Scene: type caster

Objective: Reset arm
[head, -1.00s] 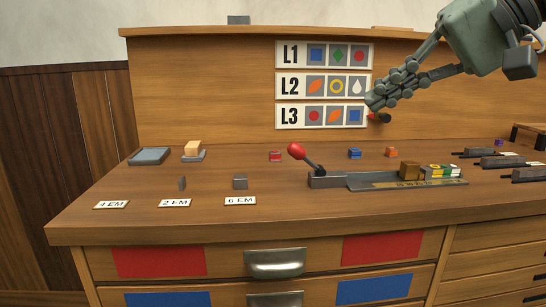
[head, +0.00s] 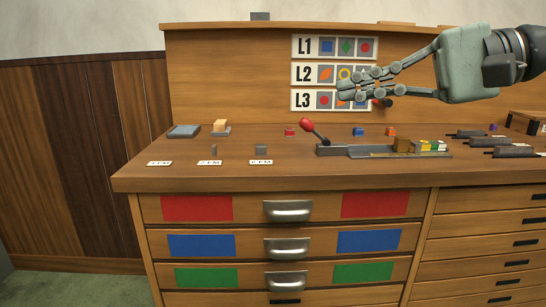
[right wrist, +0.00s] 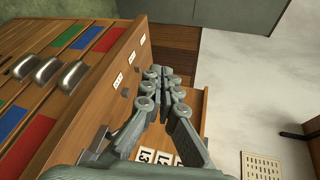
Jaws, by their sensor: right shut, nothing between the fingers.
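My right gripper (head: 342,91) hangs in the air in front of the board with the L1, L2 and L3 cards, its fingers pointing left and covering part of the L2 and L3 cards (head: 303,99). It is shut and holds nothing. In the right wrist view its fingers (right wrist: 163,72) meet in the middle, with the bench seen sideways behind them. My right forearm comes in from the right edge. My left gripper is not in view.
The bench (head: 270,180) carries a red-knobbed lever (head: 307,125) on a grey composing tray (head: 370,152), small coloured blocks, a grey pad (head: 184,132) and white EM labels. Drawers with red, blue and green panels (head: 196,208) are below. The floor at left is clear.

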